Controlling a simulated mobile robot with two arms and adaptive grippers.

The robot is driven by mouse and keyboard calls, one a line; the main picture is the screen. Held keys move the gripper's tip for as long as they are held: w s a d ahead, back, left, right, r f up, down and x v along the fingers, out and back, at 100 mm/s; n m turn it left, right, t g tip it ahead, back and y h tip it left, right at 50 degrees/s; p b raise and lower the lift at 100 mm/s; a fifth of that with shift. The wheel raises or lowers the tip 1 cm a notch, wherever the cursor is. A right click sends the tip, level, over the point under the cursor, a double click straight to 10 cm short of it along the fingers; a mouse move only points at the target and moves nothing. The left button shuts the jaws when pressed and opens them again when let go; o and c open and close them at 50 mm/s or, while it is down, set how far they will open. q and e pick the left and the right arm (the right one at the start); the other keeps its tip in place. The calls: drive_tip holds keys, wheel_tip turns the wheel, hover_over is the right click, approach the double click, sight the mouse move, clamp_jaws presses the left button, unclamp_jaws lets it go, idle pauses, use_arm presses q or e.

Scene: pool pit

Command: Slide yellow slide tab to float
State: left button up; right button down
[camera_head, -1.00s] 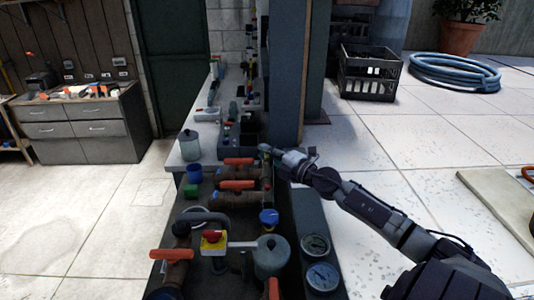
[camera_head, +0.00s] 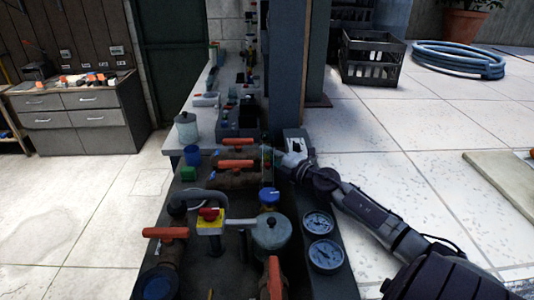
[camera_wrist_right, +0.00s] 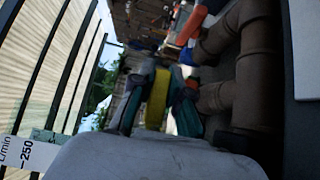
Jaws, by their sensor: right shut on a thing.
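My right gripper (camera_head: 270,160) reaches in from the right to the panel edge beside the orange-handled valves. It also shows in the right wrist view (camera_wrist_right: 156,105), where its teal-padded fingers are closed on either side of the yellow slide tab (camera_wrist_right: 157,97). The tab stands between the fingers; its base is hidden behind the gripper body. In the head view I cannot make the tab out behind the fingers. A white scale label (camera_wrist_right: 25,152) reading "L/min" and "250" shows at lower left in the wrist view. I cannot make out a float. My left gripper is not in view.
Brown pipes (camera_wrist_right: 256,70) run close to the gripper on the right of the wrist view. In the head view, orange-handled valves (camera_head: 237,142), a yellow box with a red knob (camera_head: 210,220), a grey canister (camera_head: 271,233) and two gauges (camera_head: 325,254) crowd the bench.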

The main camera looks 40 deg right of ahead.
drive_tip(key=c, duration=1.1)
unclamp_jaws()
drive_tip(key=shift+s, duration=0.2)
drive_tip(key=s, duration=0.7)
drive_tip(key=s+d, duration=0.1)
drive_tip(key=s, duration=0.3)
drive_tip(key=shift+s, duration=0.3)
